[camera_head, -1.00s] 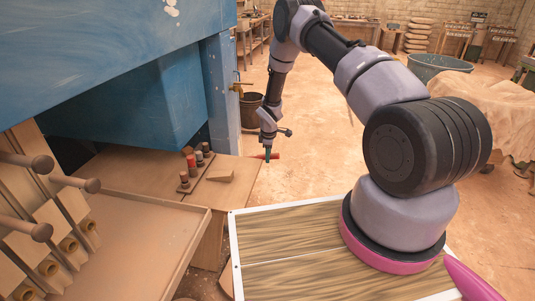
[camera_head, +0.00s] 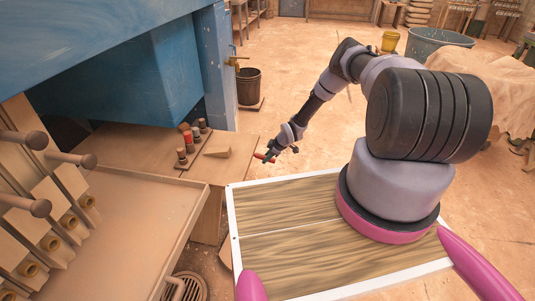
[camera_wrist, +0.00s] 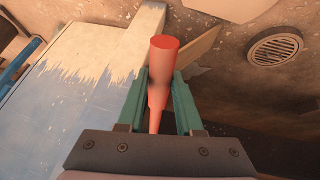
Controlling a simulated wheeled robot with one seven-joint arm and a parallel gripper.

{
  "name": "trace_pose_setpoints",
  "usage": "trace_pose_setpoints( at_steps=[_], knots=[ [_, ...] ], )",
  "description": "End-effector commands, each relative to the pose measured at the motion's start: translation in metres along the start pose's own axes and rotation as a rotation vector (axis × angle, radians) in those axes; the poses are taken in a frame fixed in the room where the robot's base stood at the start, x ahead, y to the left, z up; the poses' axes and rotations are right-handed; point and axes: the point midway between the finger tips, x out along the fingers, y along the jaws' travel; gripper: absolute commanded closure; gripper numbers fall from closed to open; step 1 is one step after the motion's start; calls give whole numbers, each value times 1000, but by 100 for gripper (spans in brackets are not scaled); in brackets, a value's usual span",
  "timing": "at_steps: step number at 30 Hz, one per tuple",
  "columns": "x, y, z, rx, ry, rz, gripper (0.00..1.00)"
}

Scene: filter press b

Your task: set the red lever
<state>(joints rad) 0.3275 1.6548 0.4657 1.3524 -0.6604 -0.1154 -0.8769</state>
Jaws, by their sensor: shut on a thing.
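The red lever (camera_wrist: 164,52) is a tapered red handle in the wrist view, wider at its far end. It lies between the two green fingers of my gripper (camera_wrist: 160,80), which are shut on it. In the head view a small bit of red lever (camera_head: 260,156) shows at the tip of my gripper (camera_head: 269,154), just off the right edge of the low wooden bench. The lever's mount cannot be made out in either view.
The wooden bench (camera_head: 235,172) carries a small board with several pegs (camera_head: 186,150), one red, and a wooden wedge (camera_head: 217,152). The blue press (camera_head: 140,75) stands behind at left. A dark bucket (camera_head: 249,86) stands behind; open floor lies to the right.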

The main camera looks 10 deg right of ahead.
Motion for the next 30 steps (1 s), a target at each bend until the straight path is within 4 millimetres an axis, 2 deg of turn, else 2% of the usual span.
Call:
trace_pose_setpoints(
  at_steps=[15, 16, 18, 30],
  knots=[
    [6, -2, 3, 3, 14, 0, 100],
    [6, -2, 4, 3, 14, 0, 62],
    [6, -2, 4, 3, 14, 0, 36],
    [0, -1, 2, 2, 15, 1, 36]
  ],
)
